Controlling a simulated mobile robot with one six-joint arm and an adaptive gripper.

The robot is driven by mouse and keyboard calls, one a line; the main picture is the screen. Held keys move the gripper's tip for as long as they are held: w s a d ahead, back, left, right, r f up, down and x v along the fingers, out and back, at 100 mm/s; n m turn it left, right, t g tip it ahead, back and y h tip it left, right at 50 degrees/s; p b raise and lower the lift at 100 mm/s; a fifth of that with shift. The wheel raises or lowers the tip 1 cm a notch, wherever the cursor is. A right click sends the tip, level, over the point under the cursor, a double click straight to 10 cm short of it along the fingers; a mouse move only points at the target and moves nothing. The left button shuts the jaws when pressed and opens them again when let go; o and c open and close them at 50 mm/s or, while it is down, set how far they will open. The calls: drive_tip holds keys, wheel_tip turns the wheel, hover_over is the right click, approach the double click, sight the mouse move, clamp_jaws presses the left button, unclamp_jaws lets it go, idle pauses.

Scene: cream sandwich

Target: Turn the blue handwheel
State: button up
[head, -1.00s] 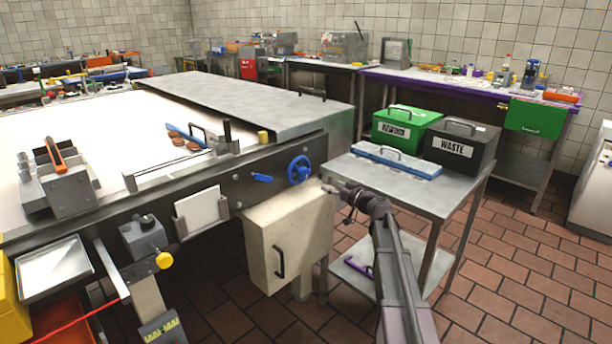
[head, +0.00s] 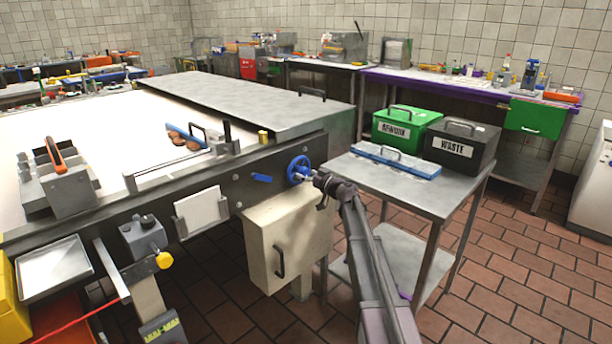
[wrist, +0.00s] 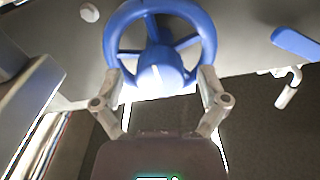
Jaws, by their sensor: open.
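The blue handwheel (head: 298,170) is mounted on the dark side panel of the long machine, near its right end. My gripper (wrist: 160,82) is open, with one finger on each side of the hub at the lower rim. I cannot tell whether the fingers touch the wheel. In the head view my gripper (head: 316,178) is just right of the wheel, and its fingers are small there.
A blue lever (head: 262,178) sits left of the wheel. A cream box (head: 265,250) hangs below it.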

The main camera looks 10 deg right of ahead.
drive_tip(key=c, duration=1.1)
drive_tip(key=shift+c, duration=0.2)
drive_tip(key=shift+w+m, duration=0.1)
drive_tip(key=shift+m, duration=0.2)
